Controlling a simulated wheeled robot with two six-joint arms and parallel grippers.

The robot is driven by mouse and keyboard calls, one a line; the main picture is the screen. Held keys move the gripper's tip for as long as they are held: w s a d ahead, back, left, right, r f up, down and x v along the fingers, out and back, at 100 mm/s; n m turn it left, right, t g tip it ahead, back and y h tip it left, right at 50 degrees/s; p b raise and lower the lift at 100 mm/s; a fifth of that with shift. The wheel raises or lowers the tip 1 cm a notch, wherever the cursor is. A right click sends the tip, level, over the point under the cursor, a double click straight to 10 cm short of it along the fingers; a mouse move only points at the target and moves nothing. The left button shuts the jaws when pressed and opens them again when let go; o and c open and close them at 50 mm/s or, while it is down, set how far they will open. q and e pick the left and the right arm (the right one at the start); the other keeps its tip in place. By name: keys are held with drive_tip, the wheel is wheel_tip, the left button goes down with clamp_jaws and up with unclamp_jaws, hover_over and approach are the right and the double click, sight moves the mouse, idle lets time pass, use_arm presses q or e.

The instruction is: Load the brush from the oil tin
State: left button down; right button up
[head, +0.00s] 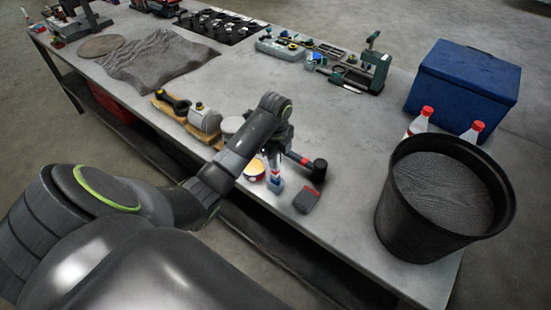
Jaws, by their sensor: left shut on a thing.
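My left arm reaches in from the left over the bench's front edge. My left gripper (273,155) is shut and points down, seen small and partly hidden by its own wrist. A slim upright thing with red and blue parts (275,180), apparently the brush, shows under the fingers; its bristles cannot be made out. The oil tin (254,169), a small open round tin with amber inside and a red and white side, stands just left of it, partly behind my arm. I cannot tell whether brush and tin touch. My right gripper is out of view.
A black-headed mallet (318,168) and a dark red-marked block (307,200) lie just right of the gripper. A big black bin (392,215), bottles (420,122) and a blue cooler (464,85) stand at right. Engine parts on wooden blocks (203,118) stand left. The bench middle is clear.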

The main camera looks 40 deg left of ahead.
use_arm(q)
drive_tip(key=shift+r, duration=1.8)
